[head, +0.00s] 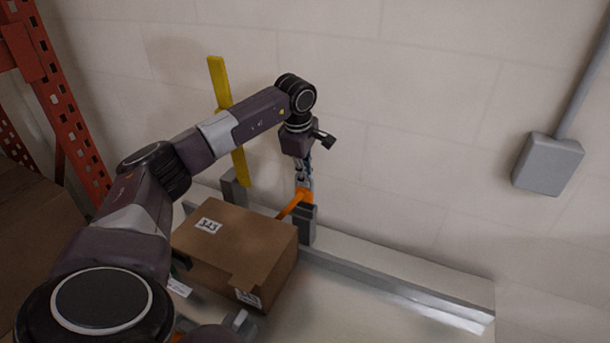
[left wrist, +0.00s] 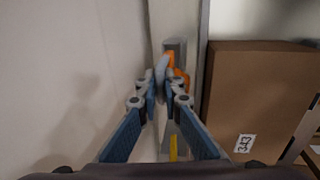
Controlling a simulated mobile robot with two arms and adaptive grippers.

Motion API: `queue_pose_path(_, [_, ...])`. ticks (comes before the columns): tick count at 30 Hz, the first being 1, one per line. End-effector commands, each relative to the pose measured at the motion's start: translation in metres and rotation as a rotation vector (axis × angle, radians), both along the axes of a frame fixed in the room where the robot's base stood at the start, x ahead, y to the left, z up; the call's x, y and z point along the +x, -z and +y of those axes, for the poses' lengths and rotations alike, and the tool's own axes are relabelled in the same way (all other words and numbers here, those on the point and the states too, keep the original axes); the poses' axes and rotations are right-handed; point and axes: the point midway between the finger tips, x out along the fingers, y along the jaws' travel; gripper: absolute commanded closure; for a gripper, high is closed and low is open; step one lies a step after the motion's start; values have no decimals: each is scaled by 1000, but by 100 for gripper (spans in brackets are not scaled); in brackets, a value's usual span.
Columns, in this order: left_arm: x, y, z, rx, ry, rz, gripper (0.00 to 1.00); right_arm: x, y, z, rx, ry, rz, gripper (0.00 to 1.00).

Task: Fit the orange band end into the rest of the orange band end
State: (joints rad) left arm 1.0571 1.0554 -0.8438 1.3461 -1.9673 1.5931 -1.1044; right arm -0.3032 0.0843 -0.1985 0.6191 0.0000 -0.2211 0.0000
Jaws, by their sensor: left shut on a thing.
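The orange band end (head: 292,205) is a short orange strip at the right grey post, behind the cardboard box. My left gripper (head: 304,184) reaches down from above and is shut on it. In the left wrist view the fingertips (left wrist: 163,76) meet at the orange band end (left wrist: 181,76), just in front of a grey post (left wrist: 175,46). The rest is probably the right grey post (head: 307,224); the orange piece overlaps its top. I cannot tell whether it is seated there or just above. The fingers hide part of it.
A cardboard box (head: 238,243) stands close in front of the posts. A yellow strip (head: 218,82) rises at the left grey post (head: 233,188), behind my arm. The wall is close behind. The ledge (head: 400,272) to the right is clear. An orange rack (head: 62,108) stands left.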

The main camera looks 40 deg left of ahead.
Motion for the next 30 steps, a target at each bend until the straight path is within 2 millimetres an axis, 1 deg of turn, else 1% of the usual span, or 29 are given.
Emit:
queue_pose_path(1, [0, 7, 0, 0, 0, 0, 100, 1, 6, 1, 1, 1, -2, 100])
queue_pose_path(9, [0, 25, 0, 0, 0, 0, 100, 3, 21, 8, 10, 2, -5, 100])
queue_pose_path(15, [0, 38, 0, 0, 0, -1, 100, 3, 30, 9, 11, 2, -5, 100])
queue_pose_path(21, [0, 43, 0, -1, 0, -1, 100, 4, 31, 8, 10, 1, -6, 100])
queue_pose_path(30, [0, 44, 0, -1, 0, -1, 100, 4, 31, 4, 4, -1, -6, 100])
